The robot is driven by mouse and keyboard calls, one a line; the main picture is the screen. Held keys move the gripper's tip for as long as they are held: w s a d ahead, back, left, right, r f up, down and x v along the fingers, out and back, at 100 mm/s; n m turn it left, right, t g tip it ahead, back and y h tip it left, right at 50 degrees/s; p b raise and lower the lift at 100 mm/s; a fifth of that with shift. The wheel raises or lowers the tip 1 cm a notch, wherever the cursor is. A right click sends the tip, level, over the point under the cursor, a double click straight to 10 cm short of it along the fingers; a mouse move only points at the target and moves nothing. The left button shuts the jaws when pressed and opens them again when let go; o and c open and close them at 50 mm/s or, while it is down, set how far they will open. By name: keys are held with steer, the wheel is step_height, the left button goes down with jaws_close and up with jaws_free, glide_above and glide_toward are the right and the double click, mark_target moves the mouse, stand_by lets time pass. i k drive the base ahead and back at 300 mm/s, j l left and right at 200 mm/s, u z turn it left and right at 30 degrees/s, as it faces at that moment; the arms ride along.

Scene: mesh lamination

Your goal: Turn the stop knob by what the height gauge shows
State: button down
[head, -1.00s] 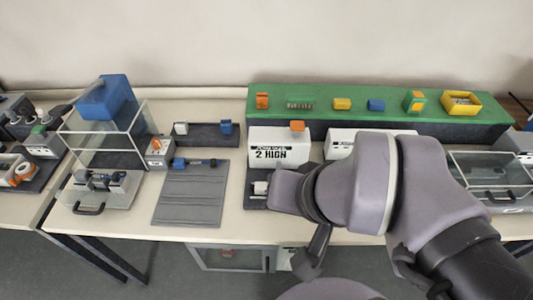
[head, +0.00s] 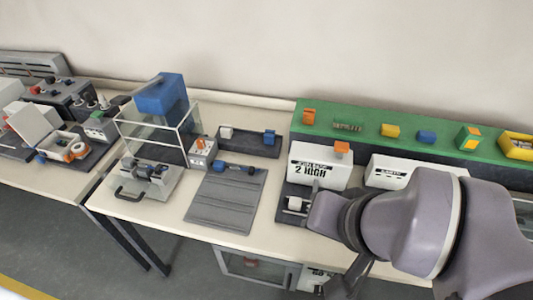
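A white box (head: 319,168) with black lettering that ends in "2 HIGH" stands at the front of the green shelf; it looks like the height gauge. An orange block (head: 342,147) sits on its top. A small pale cylinder (head: 295,203) on the dark base before the box may be the stop knob. My gripper (head: 309,204) is at the right of this cylinder, low over the base. Its fingers are mostly hidden by my wrist, so I cannot tell whether they are open or touch the cylinder.
A second white box (head: 385,172) stands to the right, partly behind my arm. A grey ribbed mat (head: 222,205) lies left of the base. Further left are a clear case (head: 150,140) with a blue top and a tray (head: 143,190) with a handle.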

mark_target(201, 142)
steer(key=i+j, duration=0.2)
steer(key=j, duration=0.2)
steer(key=i+j, duration=0.15)
steer(key=j, duration=0.25)
steer(key=i+j, duration=0.2)
steer(key=j, duration=0.2)
steer(key=i+j, duration=0.2)
steer(key=j, duration=0.2)
steer(key=u, duration=0.05)
